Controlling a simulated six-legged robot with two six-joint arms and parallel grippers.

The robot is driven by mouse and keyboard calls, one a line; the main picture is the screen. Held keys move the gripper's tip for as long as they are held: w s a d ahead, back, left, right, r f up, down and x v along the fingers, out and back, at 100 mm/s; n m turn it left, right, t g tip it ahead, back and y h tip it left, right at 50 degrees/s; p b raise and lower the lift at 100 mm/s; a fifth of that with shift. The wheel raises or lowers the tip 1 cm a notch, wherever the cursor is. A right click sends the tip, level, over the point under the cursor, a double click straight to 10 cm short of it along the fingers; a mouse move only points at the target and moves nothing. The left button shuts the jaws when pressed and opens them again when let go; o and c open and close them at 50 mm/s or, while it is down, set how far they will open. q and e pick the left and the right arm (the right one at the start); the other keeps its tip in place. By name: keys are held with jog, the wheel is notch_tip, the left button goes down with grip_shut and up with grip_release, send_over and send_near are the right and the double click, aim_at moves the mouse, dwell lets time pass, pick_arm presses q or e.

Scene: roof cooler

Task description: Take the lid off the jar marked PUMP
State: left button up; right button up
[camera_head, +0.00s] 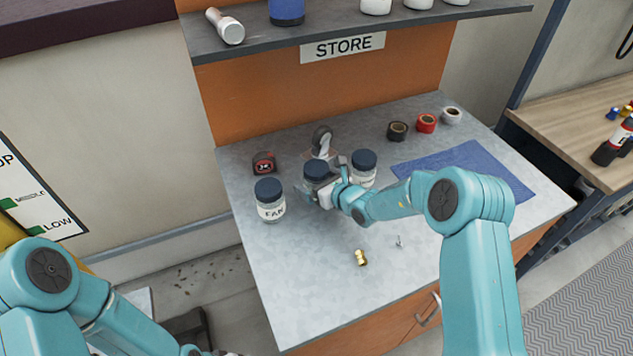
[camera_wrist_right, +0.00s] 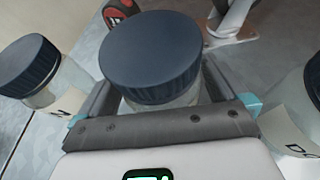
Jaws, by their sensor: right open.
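Three glass jars with dark blue lids stand in a row on the grey worktop. The left jar (camera_head: 270,208) is labelled FAN. The middle jar has its lid (camera_head: 316,170) on, and its label is hidden by my right gripper (camera_head: 325,190). The right jar (camera_head: 364,172) has its lid on; its label is only partly readable in the right wrist view, starting with what looks like DO. In that view the middle jar's lid (camera_wrist_right: 150,55) is upright between the open fingers of my right gripper, which lie either side of the jar; contact cannot be told. My left gripper is out of view.
Tape rolls (camera_head: 426,123) and a blue mat (camera_head: 470,165) lie right. A brass fitting (camera_head: 361,257) lies in front. The front left worktop is clear.

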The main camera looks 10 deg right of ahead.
jog(key=shift+w+f, duration=0.1)
jog(key=shift+f, duration=0.05)
jog(key=c, duration=1.1)
jog(key=shift+r, duration=0.55)
notch_tip(320, 180, up, 12)
jog(key=shift+f+b, duration=0.15)
jog(key=shift+b, duration=0.55)
notch_tip(320, 180, up, 7)
jog(key=shift+r+p, duration=0.2)
jog(key=shift+p, duration=0.9)
